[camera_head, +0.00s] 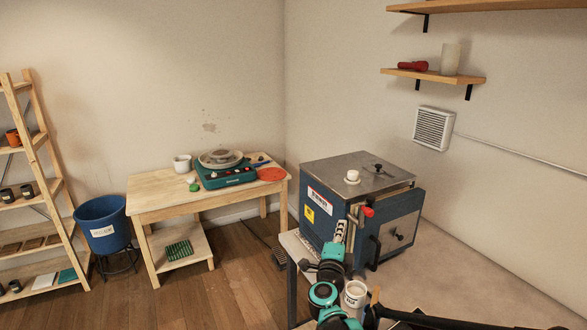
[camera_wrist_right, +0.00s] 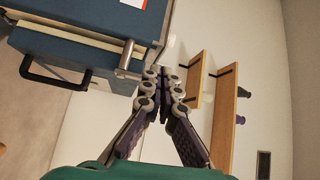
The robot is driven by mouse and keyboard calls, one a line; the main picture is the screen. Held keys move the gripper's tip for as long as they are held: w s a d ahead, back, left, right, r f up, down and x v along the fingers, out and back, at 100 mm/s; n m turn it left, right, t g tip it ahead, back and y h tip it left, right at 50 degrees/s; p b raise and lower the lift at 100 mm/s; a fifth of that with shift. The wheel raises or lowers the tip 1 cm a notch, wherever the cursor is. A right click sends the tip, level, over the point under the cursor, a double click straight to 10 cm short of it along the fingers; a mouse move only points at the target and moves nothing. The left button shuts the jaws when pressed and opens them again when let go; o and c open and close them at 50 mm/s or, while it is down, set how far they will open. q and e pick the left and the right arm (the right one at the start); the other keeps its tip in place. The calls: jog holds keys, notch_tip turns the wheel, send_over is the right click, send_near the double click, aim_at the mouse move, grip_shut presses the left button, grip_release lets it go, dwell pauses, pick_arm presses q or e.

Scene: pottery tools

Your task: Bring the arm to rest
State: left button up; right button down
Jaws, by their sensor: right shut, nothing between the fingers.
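My right gripper (camera_head: 341,230) is in front of the left part of the blue kiln (camera_head: 318,222) in the head view, with its teal arm coming up from the bottom edge. In the right wrist view, the right gripper (camera_wrist_right: 160,72) has its fingertips together with nothing between them. The kiln (camera_wrist_right: 85,45) fills the upper left there, with its metal latch close to the fingertips. I cannot tell whether they touch. My left gripper does not show.
The kiln's red-tipped handle (camera_head: 368,211) sticks out near the gripper. A grey worktop (camera_head: 450,285) runs right of the kiln. A wooden table (camera_head: 150,195) with a pottery wheel (camera_head: 225,172) stands left, beside a blue bucket (camera_head: 103,222). Wall shelves (camera_head: 440,76) hang upper right.

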jog(key=s+a+r+n+g+y, duration=0.1)
jog(key=s+a+r+n+y, duration=0.2)
jog(key=s+a+n+y, duration=0.9)
jog(key=s+d+f+n+g+h, duration=0.2)
jog(key=s+d+f+n+g, duration=0.2)
jog(key=s+f, duration=0.5)
jog(key=s+d+f+n+g+h+b, duration=0.1)
jog(key=s+d+f+n+g+h, duration=0.2)
jog(key=s+f, duration=0.6)
jog(key=s+d+n+g, duration=0.2)
jog(key=s+d, duration=0.1)
jog(key=s, duration=0.1)
jog(key=shift+d+f+g, duration=0.3)
jog(key=shift+d, duration=0.1)
